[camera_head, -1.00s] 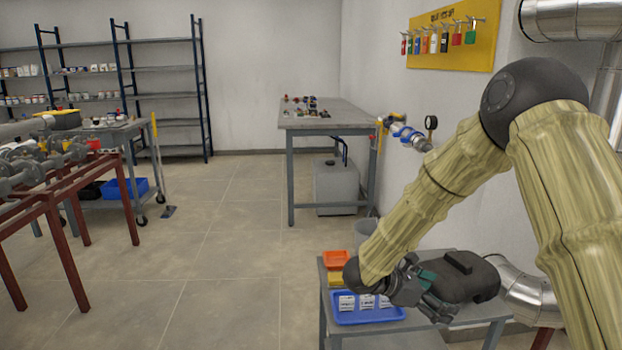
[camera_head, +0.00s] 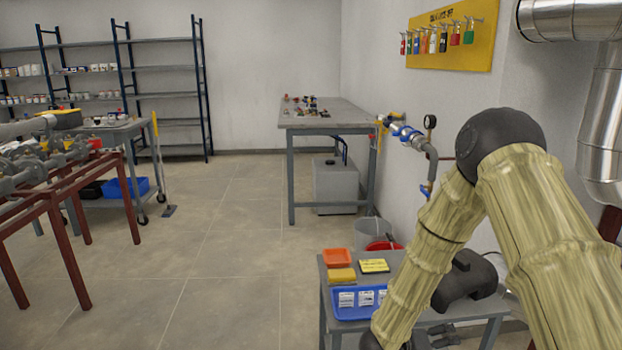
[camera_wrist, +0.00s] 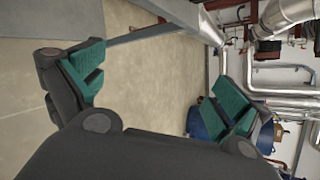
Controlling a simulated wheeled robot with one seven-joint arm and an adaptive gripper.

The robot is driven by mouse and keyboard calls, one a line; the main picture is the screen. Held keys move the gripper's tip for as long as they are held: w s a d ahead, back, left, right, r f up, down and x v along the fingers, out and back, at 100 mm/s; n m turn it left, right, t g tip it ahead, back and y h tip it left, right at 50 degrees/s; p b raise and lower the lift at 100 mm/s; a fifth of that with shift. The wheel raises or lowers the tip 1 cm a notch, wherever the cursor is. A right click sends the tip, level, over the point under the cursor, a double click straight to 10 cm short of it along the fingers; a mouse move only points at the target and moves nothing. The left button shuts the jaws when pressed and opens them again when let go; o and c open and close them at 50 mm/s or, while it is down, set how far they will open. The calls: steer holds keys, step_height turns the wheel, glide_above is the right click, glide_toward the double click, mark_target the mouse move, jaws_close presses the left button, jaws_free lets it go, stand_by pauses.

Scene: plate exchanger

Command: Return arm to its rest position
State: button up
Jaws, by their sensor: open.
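My arm, in a pale wood-like sleeve, reaches down on the right of the head view in front of the small grey table (camera_head: 470,313). In the wrist view my gripper (camera_wrist: 160,88) is open, its two green-padded fingers wide apart with nothing between them but floor. In the head view the gripper is mostly hidden at the lower edge, behind my own arm.
The small table bears a blue tray (camera_head: 347,312) with white labelled items, an orange tray (camera_head: 336,258), yellow items and a dark case (camera_head: 466,282). A workbench (camera_head: 325,117) and wall pipes stand beyond.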

steer(key=s+a+f+n+g+y, duration=0.1)
steer(key=s+a+f+n+y, duration=0.25)
steer(key=s+f+n, duration=0.75)
steer(key=s+a+f+n+y, duration=0.3)
steer(key=s+f+n+y, duration=0.2)
steer(key=s+f+n, duration=0.6)
steer(key=s+a+f+n+g+y, duration=0.1)
steer(key=s+n+g, duration=0.2)
steer(key=s+n, duration=0.5)
steer(key=s+a+n+g+y, duration=0.2)
steer(key=s+n, duration=0.5)
steer(key=s, duration=0.3)
step_height(320, 180, up, 18)
steer(key=p, duration=1.8)
steer(key=shift+w+r, duration=0.15)
steer(key=shift+d, duration=0.1)
